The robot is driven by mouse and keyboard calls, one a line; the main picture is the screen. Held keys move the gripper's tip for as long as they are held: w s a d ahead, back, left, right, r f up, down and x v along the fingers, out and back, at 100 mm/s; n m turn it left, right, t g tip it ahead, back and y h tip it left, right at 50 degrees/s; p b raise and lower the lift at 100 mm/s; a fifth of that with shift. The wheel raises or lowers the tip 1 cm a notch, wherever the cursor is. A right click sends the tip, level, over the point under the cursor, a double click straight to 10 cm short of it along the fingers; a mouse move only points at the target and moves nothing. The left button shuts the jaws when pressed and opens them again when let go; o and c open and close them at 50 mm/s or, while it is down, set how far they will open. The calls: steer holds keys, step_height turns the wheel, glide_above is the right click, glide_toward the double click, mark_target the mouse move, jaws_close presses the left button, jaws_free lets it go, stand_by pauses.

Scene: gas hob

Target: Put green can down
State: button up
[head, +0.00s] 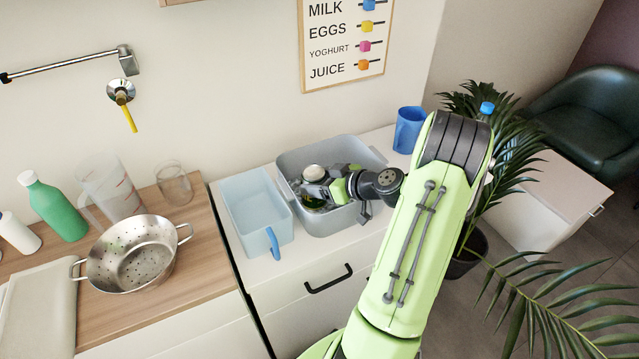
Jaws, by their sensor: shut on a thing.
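My gripper (320,190) reaches from the right into the grey tub (284,160) on the white counter, with its fingers low between the tub's walls. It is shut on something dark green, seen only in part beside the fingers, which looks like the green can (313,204). The fingers and the tub's front wall hide most of it. I cannot tell whether it touches the tub floor. A round, pale-topped thing (314,172) sits in the tub just behind the fingers.
A light-blue bin with a handle (262,232) stands left of the tub. A blue cup (409,130) stands behind it to the right. A steel colander (131,256), a green bottle (55,208) and clear jugs are on the wooden top. A plant (508,132) is at right.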

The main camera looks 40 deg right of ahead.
steer(key=o, duration=1.3)
steer(key=shift+o, duration=0.2)
steer(key=p+v, duration=0.1)
steer(key=v, duration=1.1)
steer(key=w+a+r+n+g, duration=0.15)
steer(key=a+g, duration=0.25)
steer(key=a, duration=0.6)
steer(key=w+a+r+g, duration=0.2)
steer(key=a+r+g, duration=0.1)
steer(key=a, duration=0.7)
steer(key=s+a+r+m+h, duration=0.1)
steer(key=s+a+r+m, duration=0.1)
steer(key=s+a, duration=0.2)
steer(key=s+a+r+m+h, duration=0.1)
steer(key=s+a+r, duration=0.2)
steer(key=s, duration=0.6)
steer(key=shift+a+r+m, duration=0.3)
steer(key=shift+a+m, duration=0.05)
steer(key=shift+a, duration=0.4)
